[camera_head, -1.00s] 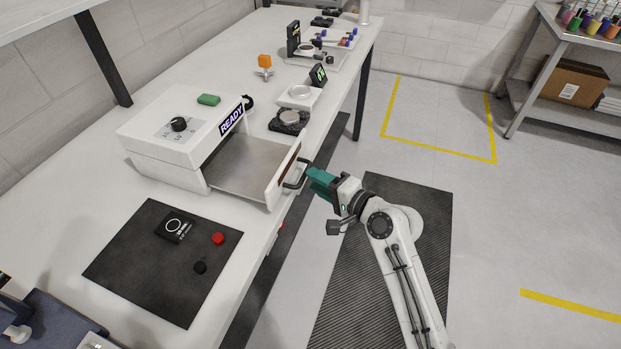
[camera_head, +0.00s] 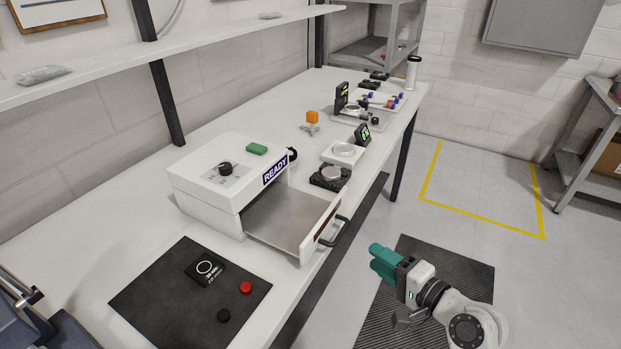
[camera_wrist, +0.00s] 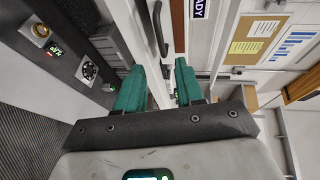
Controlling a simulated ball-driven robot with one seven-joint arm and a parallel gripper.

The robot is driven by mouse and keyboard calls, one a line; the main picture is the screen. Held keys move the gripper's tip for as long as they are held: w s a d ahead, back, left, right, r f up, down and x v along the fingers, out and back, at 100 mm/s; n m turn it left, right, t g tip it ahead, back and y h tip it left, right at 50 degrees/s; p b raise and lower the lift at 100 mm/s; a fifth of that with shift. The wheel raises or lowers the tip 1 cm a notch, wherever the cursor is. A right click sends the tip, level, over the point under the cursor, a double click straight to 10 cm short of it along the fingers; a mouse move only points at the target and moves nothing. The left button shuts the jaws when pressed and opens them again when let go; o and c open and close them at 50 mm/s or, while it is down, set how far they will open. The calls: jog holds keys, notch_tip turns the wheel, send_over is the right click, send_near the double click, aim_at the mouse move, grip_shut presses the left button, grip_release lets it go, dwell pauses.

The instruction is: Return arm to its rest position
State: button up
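My gripper (camera_head: 382,262) with teal fingers is over the dark floor mat, to the right of and below the bench edge. It is apart from the drawer handle (camera_head: 342,232). In the wrist view my gripper (camera_wrist: 159,82) shows a clear gap between its two fingers, with nothing between them. The dark handle also shows in the wrist view (camera_wrist: 159,30), ahead of the fingers. The drawer (camera_head: 283,222) of the white box (camera_head: 225,187) labelled READY stands pulled out, and its inside looks empty. My arm is bent, and its lower part is cut off by the frame.
The white bench (camera_head: 130,225) holds a black mat (camera_head: 160,290) with a red and a black knob, and several small devices further back. The open drawer's front reaches the bench edge. A grey shelf (camera_head: 590,130) stands at the right. Floor between is clear.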

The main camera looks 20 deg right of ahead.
jog(key=s+a+f+n+g, duration=0.6)
jog(key=s+f+n+g, duration=0.3)
jog(key=s+f, duration=0.3)
jog(key=s+d+f+n+g+h, duration=0.1)
jog(key=s+n+g+h, duration=0.2)
jog(key=s, duration=1)
jog(key=n+g, duration=0.2)
jog(key=shift+d+f+g+h, duration=0.3)
jog(key=shift+d+f+h, duration=0.05)
jog(key=shift+f+h, duration=0.05)
